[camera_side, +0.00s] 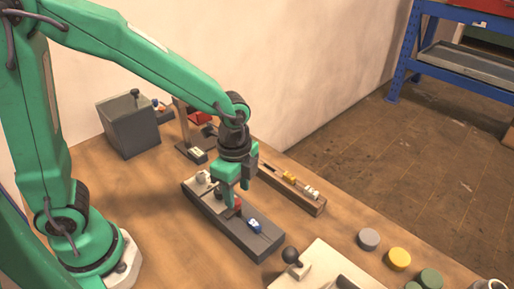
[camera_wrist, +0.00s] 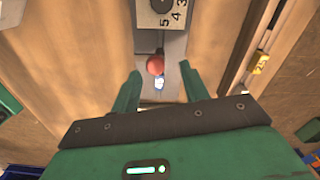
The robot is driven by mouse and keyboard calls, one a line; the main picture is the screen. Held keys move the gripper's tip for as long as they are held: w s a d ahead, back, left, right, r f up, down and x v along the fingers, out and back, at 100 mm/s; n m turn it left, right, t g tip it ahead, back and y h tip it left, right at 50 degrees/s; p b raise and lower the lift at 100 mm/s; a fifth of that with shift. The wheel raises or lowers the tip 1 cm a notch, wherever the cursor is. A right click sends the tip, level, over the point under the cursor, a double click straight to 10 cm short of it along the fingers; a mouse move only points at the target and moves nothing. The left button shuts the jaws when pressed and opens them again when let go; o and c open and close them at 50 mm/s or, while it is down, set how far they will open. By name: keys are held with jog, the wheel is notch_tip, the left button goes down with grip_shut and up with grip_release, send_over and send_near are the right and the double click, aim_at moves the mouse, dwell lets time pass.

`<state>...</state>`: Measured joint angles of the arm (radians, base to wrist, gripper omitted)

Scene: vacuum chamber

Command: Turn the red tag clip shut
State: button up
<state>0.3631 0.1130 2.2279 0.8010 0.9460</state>
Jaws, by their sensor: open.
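The red tag clip (camera_side: 237,205) sits on a long dark grey block (camera_side: 262,241) in the side view, partly hidden by my gripper (camera_side: 231,196). In the wrist view its rounded red top (camera_wrist: 155,65) shows between the two fingers. My gripper (camera_wrist: 160,72) is open, with one green finger on each side of the clip and a gap to both. I cannot tell how high the fingertips are, or how far the clip is turned. A blue-and-white piece (camera_side: 254,226) sits on the block beside the clip.
A dial plate with numerals (camera_wrist: 160,14) lies just beyond the clip. A wooden rail (camera_side: 292,187) with small yellow and white pieces runs alongside the block. A grey box (camera_side: 130,128) stands behind. A pale board with a black-knobbed lever (camera_side: 291,256) is in front.

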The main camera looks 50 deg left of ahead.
jog(key=shift+f, duration=1.25)
grip_shut()
